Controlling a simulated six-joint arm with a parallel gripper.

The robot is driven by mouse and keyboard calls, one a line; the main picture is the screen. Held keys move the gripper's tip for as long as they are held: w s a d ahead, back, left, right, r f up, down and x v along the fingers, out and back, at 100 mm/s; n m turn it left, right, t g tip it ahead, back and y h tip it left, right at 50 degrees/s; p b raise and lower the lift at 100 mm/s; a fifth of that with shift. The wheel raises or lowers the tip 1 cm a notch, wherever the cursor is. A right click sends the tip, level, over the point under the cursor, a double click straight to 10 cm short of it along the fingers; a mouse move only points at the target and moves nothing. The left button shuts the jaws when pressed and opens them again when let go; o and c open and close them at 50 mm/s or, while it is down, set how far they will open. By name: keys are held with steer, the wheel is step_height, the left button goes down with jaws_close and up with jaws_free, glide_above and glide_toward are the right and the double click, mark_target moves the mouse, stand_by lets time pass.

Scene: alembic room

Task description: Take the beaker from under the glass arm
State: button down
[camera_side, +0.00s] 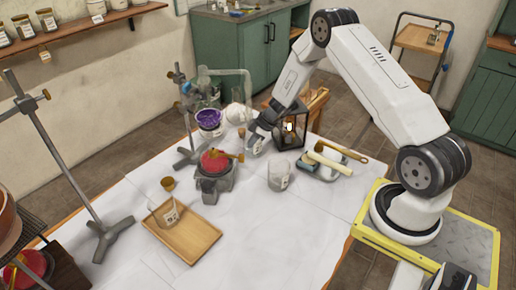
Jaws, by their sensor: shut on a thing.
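The glass arm (232,71) reaches right from the glassware at the back of the table and bends down, ending near my gripper. My gripper (256,137) is at the back right of the table, below the bend of the glass arm, and is shut on a clear beaker (252,147). The beaker is small and partly hidden by the fingers; I cannot tell whether it touches the table. Another clear beaker (280,176) with a label stands upright nearer the camera.
A wooden tray (198,241) holds a labelled glass vessel (168,214). A purple-filled pot (209,120), a red-topped burner (214,178) and a stand stand left of my gripper. A dark lantern (290,127) is close on the right.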

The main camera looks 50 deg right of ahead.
steer(key=shift+s, duration=3.4)
steer(key=shift+s+r, duration=0.15)
steer(key=shift+s, duration=0.1)
step_height(320, 180, up, 13)
steer(key=shift+r, duration=0.45)
steer(key=shift+r, duration=2.8)
